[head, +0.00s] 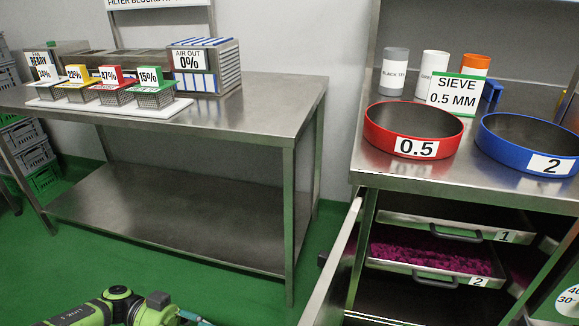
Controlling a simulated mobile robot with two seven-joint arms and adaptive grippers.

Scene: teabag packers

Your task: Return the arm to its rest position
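A green and black part of my arm (120,309) shows at the bottom edge, left of centre, low in front of the steel table. It comes in from the left. The rest of that arm is cut off by the frame, and no fingertips show. My other arm is not visible. Neither gripper can be seen, so what they hold is hidden.
A steel table (262,112) at left bears small labelled baskets on a white tray (120,113) and an "AIR OUT 0%" box (232,68). At right, a counter bears red (370,134) and blue (484,138) sieves. Below, a cabinet door (330,275) stands open beside trays (430,230).

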